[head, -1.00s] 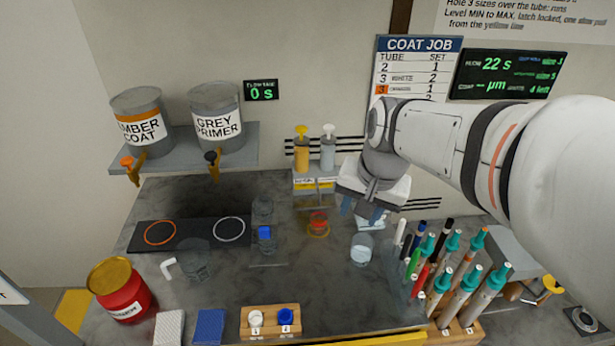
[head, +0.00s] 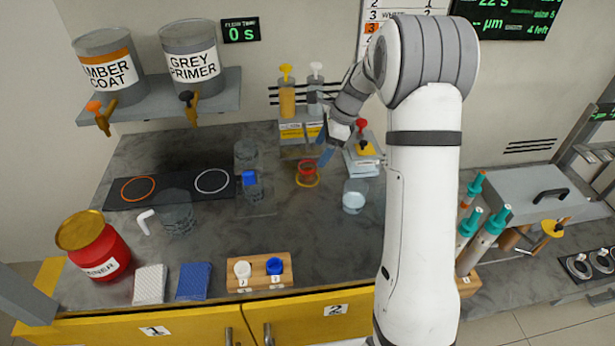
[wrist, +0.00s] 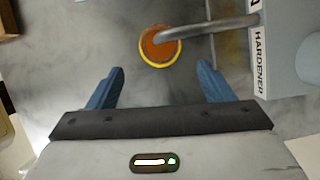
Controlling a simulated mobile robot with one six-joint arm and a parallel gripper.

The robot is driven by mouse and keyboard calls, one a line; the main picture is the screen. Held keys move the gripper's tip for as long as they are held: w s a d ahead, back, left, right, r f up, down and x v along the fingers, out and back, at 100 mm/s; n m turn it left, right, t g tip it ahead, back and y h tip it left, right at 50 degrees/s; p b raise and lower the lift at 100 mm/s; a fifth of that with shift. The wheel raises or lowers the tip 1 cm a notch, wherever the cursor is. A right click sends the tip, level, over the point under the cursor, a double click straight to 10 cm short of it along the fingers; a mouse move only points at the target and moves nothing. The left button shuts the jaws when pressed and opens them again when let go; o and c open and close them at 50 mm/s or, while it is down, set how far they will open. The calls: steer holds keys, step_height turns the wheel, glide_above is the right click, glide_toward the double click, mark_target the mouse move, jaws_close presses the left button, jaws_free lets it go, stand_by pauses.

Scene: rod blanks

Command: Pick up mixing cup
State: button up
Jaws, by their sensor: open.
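Several clear vessels stand on the grey bench, and I cannot tell which is the mixing cup. One is a small clear cup (head: 355,196) right of the bench's middle. Another is a larger clear beaker with a white handle (head: 176,212) at the left. My gripper (head: 326,155) is open and empty, with blue fingers, above the bench at the back middle. It also shows in the wrist view (wrist: 161,88). A round orange-red item with a yellow rim (wrist: 160,46) lies ahead of the fingers, and shows in the head view (head: 307,173) near the gripper.
A grey pipe (wrist: 210,24) crosses above the orange-red item, beside a box marked HARDENER (wrist: 261,55). Pump bottles (head: 287,98) stand behind. A blue-capped vessel (head: 250,187) and a dark plate with two rings (head: 170,188) are left. A wooden cap block (head: 260,283) is in front.

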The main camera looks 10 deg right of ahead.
mark_target(312, 167)
steer(key=x, duration=0.8)
steer(key=shift+f, duration=0.1)
steer(key=shift+c, duration=0.5)
steer(key=c, duration=1)
steer(key=shift+c, duration=0.2)
